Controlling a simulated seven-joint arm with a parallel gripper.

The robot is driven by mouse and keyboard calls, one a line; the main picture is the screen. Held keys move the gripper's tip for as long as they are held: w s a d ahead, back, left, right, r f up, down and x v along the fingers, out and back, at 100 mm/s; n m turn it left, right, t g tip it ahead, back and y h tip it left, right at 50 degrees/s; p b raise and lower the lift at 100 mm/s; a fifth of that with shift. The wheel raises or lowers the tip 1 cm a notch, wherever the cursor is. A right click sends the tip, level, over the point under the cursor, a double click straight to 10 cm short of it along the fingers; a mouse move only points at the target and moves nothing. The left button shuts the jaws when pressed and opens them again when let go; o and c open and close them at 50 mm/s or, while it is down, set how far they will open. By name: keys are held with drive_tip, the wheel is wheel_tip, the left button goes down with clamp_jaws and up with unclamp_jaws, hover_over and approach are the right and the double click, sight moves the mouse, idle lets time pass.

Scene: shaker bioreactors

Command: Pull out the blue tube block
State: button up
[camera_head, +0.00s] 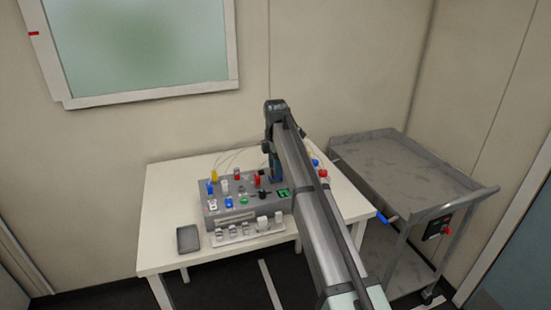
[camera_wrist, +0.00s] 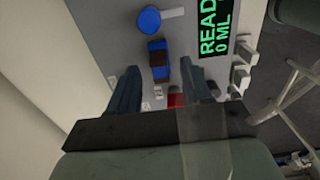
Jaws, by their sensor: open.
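In the wrist view a small blue block with a dark band (camera_wrist: 159,62) stands on the grey panel of the machine, and it looks like the blue tube block. My gripper (camera_wrist: 161,72) is open and empty, with one finger on each side of the block's line. I cannot tell how far the fingertips are from it. In the head view my gripper (camera_head: 276,174) points down over the right part of the grey machine (camera_head: 237,215). The arm and gripper hide the block there.
A blue round knob (camera_wrist: 149,19) and a green-lettered display (camera_wrist: 217,30) lie near the block. A red part (camera_wrist: 176,100) shows between the fingers. Several coloured fittings and thin tubes crowd the machine. A dark tray (camera_head: 188,239) lies on the white table (camera_head: 160,205); a grey cart (camera_head: 400,165) stands right.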

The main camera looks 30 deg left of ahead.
drive_tip(key=shift+f, duration=0.3)
clamp_jaws()
idle(0.4)
drive_tip(key=shift+r, duration=1.5)
idle(0.5)
drive_tip(key=shift+r, duration=1.35)
